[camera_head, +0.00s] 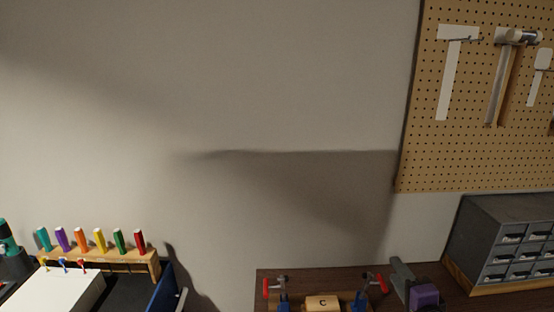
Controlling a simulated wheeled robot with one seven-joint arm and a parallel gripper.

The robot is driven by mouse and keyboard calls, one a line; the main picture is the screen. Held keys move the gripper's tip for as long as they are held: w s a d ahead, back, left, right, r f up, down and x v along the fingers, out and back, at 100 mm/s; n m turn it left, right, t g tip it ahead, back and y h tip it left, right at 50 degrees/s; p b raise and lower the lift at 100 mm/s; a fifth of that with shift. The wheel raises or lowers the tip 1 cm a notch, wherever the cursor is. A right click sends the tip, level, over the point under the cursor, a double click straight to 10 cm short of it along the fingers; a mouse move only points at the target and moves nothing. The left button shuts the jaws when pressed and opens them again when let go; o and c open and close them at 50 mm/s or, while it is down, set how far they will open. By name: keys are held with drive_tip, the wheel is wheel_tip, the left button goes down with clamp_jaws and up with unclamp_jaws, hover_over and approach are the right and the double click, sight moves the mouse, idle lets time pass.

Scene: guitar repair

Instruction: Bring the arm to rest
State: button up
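My gripper and arm do not show in the head view, so I cannot see how the arm is posed or whether the gripper holds anything. The view is mostly a bare grey wall (200,100) with soft shadows across it.
A dark wooden worktop (330,276) with red-handled clamps (376,283) and a block marked C (323,303) is at the bottom. A grey drawer cabinet (510,240) stands right, below a pegboard (450,165) with tools. A rack (125,258) of several coloured handles is lower left.

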drive_tip(key=s+a+f+n+b, duration=0.1)
drive_tip(key=s+n, duration=0.4)
drive_tip(key=s, duration=1)
drive_tip(key=s+a+f+n+g+b, duration=0.1)
drive_tip(key=s+a+f+n, duration=0.3)
drive_tip(key=s, duration=1.2)
drive_tip(key=s+a+f+n+b, duration=0.2)
drive_tip(key=s+a+n, duration=0.2)
drive_tip(key=s, duration=1.2)
drive_tip(key=n, duration=0.3)
drive_tip(key=shift+s+a+f+n+g, duration=0.2)
drive_tip(key=shift+a+f+n+g, duration=0.1)
drive_tip(key=shift+a, duration=0.1)
